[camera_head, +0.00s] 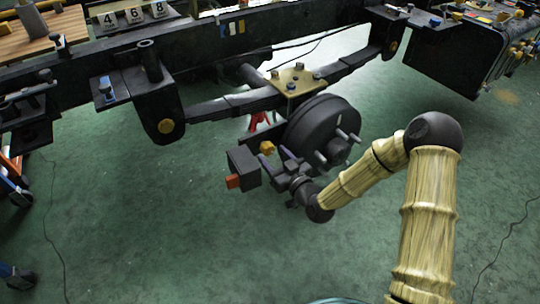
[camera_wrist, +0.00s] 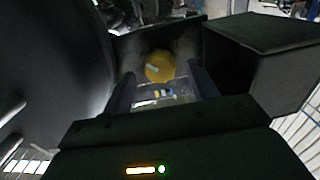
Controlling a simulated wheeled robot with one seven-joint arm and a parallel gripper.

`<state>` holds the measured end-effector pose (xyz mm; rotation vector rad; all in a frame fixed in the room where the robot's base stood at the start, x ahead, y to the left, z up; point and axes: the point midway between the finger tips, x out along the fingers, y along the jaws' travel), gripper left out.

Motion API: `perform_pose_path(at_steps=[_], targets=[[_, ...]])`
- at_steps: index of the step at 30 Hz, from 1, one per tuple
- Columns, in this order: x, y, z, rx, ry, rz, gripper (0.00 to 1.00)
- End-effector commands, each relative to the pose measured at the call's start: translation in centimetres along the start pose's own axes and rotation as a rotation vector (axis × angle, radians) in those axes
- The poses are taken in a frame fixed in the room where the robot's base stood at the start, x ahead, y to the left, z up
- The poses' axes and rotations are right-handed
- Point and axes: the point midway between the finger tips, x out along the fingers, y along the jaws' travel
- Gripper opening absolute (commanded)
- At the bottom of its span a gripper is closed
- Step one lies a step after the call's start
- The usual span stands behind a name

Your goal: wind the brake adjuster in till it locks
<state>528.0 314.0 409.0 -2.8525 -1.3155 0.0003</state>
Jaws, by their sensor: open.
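A yellow hexagonal head (camera_head: 267,147), which looks like the brake adjuster, sits on a dark bracket beside the wheel hub. In the wrist view the yellow head (camera_wrist: 159,66) faces me with a pale mark across it. My gripper (camera_head: 281,163) is just in front of it, at the near side of the hub. In the wrist view my gripper (camera_wrist: 162,88) has its two dark fingers apart, one on each side of the line to the yellow head. The head appears beyond the fingertips, and I cannot tell any contact. Nothing is held between the fingers.
The dark drum with studs (camera_head: 322,122) is close on the right of my gripper. A black box (camera_head: 241,161) with an orange-red end is close on its left; a dark box face (camera_wrist: 265,48) fills the wrist view's right. The leaf spring (camera_head: 230,104) runs above. Green floor is clear below.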

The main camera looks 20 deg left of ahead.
Motion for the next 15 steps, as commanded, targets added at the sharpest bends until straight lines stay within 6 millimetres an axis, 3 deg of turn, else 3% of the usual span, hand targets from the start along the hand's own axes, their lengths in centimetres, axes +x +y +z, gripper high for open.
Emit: perform_pose_path(at_steps=[6,15], targets=[[2.8,0.0,0.2,0.0,0.001,0.0,0.59],[3.3,0.0,0.0,0.001,0.0,-0.001,0.59]])
